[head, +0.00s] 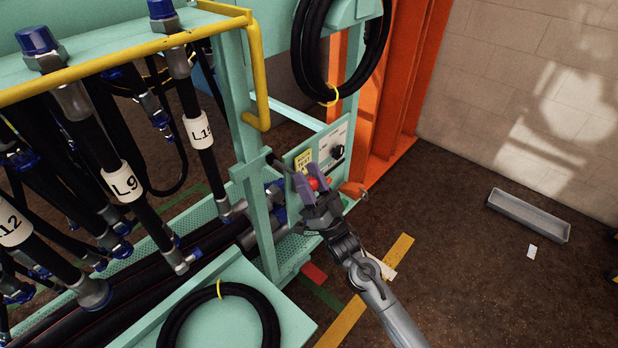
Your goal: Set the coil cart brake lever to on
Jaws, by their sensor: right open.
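The coil cart is a light green frame (265,215) with a yellow rail, in the head view. A small green panel (300,160) on its right side carries a yellow label and a black knob (338,152). A red ball-shaped knob (313,184) shows between the purple fingers of my right gripper (308,177); it may be the end of the brake lever. My right gripper is open, with its fingers on either side of the red knob. Contact cannot be told. The lever's shaft and its on and off marks are hidden or too small to read. My left gripper is not in view.
Labelled black hoses (120,185) hang at the left. A coiled hose (340,75) hangs above the panel, and another coil (217,320) lies at the front. An orange column (400,90) stands behind. A grey tray (528,216) lies on open floor at right.

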